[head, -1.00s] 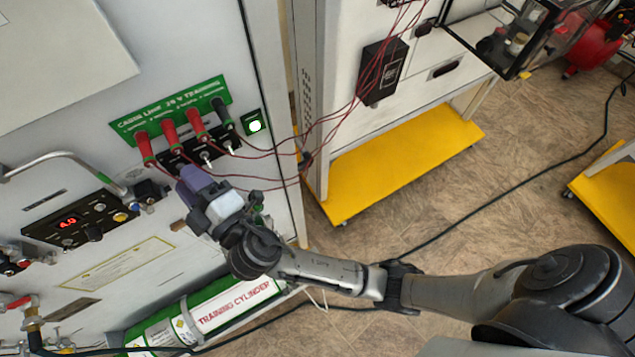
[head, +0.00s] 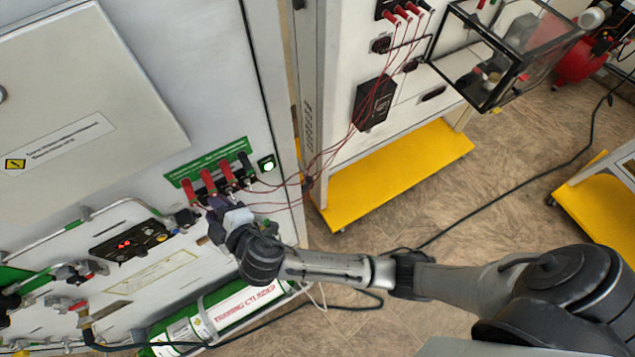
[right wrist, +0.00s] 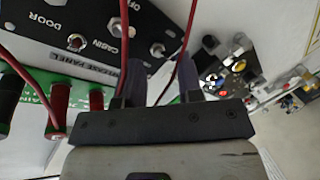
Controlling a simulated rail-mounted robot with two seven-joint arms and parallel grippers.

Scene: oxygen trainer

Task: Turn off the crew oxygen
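A black switch panel (head: 226,188) with small metal toggles sits below a green label strip (head: 208,163) on the white cabinet. Red and black plugs with red leads stand along it. In the right wrist view the panel (right wrist: 120,62) shows toggles, with the words DOOR, CABIN and OFF legible. No crew label is readable. My right gripper (head: 213,203) is at the panel's lower left edge and hides part of it. In the right wrist view its two fingers (right wrist: 160,82) stand apart, with no object clearly held; a red lead passes near them. My left gripper is not in view.
A lit indicator (head: 267,163) is right of the strip. A control box with a red display (head: 130,243) and pipework lie to the left. A green training cylinder (head: 235,308) is below. Red leads (head: 320,160) hang across to a second cabinet with a yellow base (head: 400,172).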

